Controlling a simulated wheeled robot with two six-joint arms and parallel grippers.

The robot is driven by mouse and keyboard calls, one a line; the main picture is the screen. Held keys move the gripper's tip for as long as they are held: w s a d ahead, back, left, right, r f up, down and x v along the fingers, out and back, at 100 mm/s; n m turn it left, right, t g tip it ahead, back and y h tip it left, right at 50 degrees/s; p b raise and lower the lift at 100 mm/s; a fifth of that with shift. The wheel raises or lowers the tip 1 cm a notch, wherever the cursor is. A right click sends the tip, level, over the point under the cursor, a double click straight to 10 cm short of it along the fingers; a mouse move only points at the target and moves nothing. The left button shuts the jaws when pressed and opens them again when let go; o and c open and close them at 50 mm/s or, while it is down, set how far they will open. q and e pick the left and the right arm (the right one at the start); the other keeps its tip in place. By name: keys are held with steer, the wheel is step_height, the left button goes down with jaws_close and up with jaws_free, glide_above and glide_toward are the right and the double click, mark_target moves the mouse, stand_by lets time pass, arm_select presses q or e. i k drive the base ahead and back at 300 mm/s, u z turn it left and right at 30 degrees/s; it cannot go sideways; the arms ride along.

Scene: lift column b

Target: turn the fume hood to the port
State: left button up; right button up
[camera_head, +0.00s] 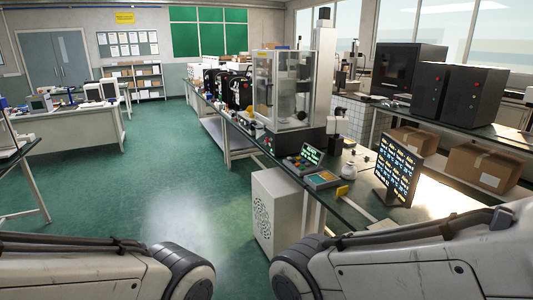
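A clear-walled enclosure (280,88) with a metal frame stands on the long bench to the right of centre. It may be the fume hood, but I cannot tell for sure. A tall grey column (324,70) rises right beside it. No port is clearly made out. My two arms come in along the bottom edge, the left from the left and the right from the right. Both grippers are out of view; only arm links and rounded joints show.
Dark boxes (470,100) stand on the right bench. Green floor (150,185) is clear at centre left.

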mark_target(339, 124)
steer(key=z, duration=0.05)
steer(key=i, duration=1.85)
steer(key=z, duration=0.05)
